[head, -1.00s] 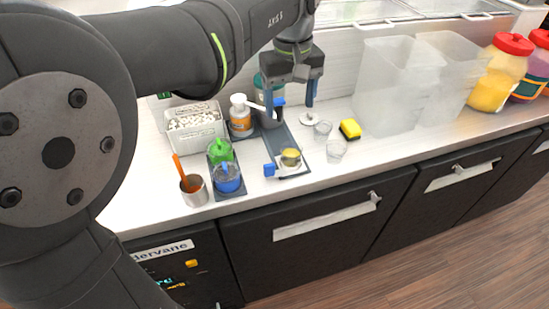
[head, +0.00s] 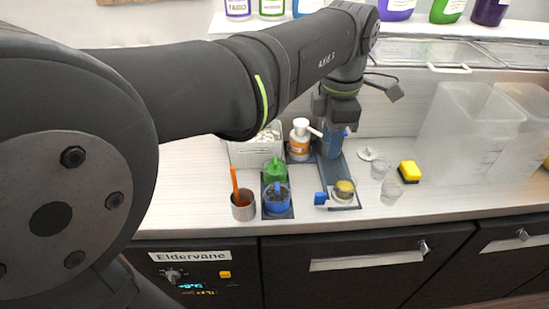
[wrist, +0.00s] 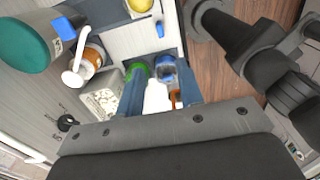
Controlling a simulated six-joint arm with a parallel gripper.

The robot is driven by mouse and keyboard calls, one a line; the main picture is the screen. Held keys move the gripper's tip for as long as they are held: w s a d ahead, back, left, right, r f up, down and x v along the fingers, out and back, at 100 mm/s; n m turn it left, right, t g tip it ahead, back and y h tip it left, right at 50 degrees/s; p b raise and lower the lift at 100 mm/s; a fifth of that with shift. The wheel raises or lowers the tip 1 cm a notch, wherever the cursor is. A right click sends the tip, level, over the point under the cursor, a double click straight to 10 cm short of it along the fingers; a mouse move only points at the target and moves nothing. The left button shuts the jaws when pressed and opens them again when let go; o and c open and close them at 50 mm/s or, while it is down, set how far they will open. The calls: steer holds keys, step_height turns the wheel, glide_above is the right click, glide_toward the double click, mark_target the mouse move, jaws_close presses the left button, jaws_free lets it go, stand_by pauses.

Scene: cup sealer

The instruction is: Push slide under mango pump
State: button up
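The slide, a flat plate with a blue handle (head: 320,198), sits at the front end of the grey sealer base (head: 331,172). A clear cup with yellow contents (head: 344,189) stands on it. The mango pump, a white pump bottle with an orange label (head: 300,139), stands at the back, left of the base; it also shows in the wrist view (wrist: 86,62). My gripper (head: 335,142) is above the rear of the base, hiding part of the sealer. In the wrist view its blue fingers (wrist: 159,92) are apart with nothing held between them. The blue handle (wrist: 160,28) lies beyond them.
Green (head: 273,171) and blue (head: 277,197) pots and a metal cup with an orange utensil (head: 243,208) stand left of the slide. A white bin (head: 252,153) is behind. Clear cups (head: 391,193), a yellow sponge (head: 409,170) and clear tubs (head: 470,130) are right. The front counter is clear.

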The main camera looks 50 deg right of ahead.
mark_target(321, 193)
step_height(321, 193, down, 17)
steer(key=shift+f, duration=0.1)
stand_by(0.3)
steer(key=shift+c, duration=0.4)
jaws_close()
